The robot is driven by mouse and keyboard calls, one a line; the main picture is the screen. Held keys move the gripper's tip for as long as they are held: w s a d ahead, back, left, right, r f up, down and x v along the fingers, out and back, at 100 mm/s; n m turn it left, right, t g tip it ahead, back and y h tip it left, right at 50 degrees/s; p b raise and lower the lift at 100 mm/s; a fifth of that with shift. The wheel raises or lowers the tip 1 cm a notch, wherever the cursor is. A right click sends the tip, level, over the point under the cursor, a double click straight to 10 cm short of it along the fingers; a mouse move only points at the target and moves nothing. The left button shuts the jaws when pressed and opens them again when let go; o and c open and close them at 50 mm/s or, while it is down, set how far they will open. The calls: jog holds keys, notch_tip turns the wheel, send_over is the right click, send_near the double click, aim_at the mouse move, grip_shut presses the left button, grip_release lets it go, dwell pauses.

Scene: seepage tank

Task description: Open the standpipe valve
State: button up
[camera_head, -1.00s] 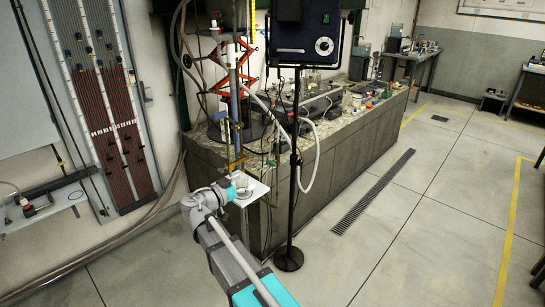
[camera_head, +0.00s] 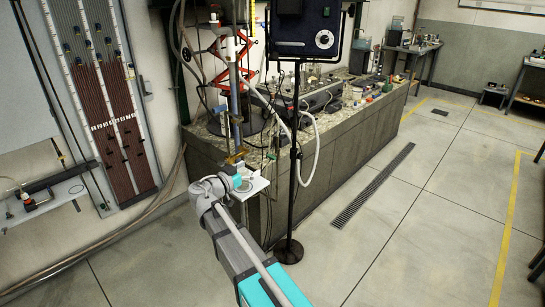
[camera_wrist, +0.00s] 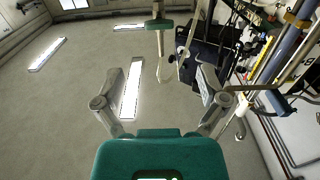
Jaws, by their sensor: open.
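My gripper (camera_wrist: 168,72) is open and appears empty, pointing upward.
The stone-topped bench (camera_head: 340,123) extends behind. A manometer board (camera_head: 112,120) is on the left wall.

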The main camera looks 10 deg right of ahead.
aim_at(270, 157)
jog(key=x, duration=1)
jog(key=shift+w+d, duration=0.15)
jog(key=shift+d, duration=0.1)
jog(key=c, duration=1.2)
